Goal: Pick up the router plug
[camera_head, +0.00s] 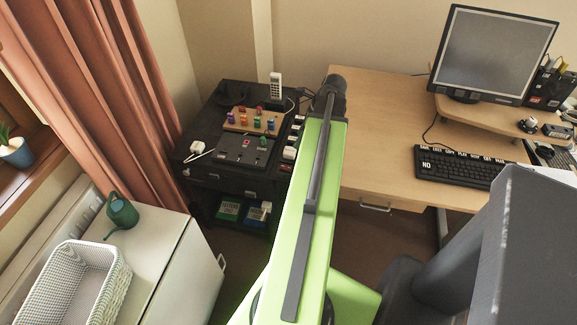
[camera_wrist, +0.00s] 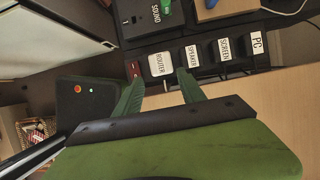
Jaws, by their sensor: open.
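The router plug (camera_wrist: 158,65) is a plug with a white label reading ROUTER, seated in a black power strip (camera_wrist: 223,67). In the wrist view my gripper (camera_wrist: 160,78) is open, its two green fingers pointing at the router plug. The fingertips appear to lie on either side of the label's near end; I cannot tell whether they touch the plug. Plugs labelled SPEAKER (camera_wrist: 192,56), SCREEN (camera_wrist: 224,49) and PC (camera_wrist: 257,43) sit in a row to its right. In the head view my green arm hides the gripper.
A red switch (camera_wrist: 133,69) sits at the strip's left end. A black box marked SOUND (camera_wrist: 140,20) lies just beyond the strip. In the head view, the wooden desk (camera_head: 385,110) stands right of the dark cabinet (camera_head: 200,172).

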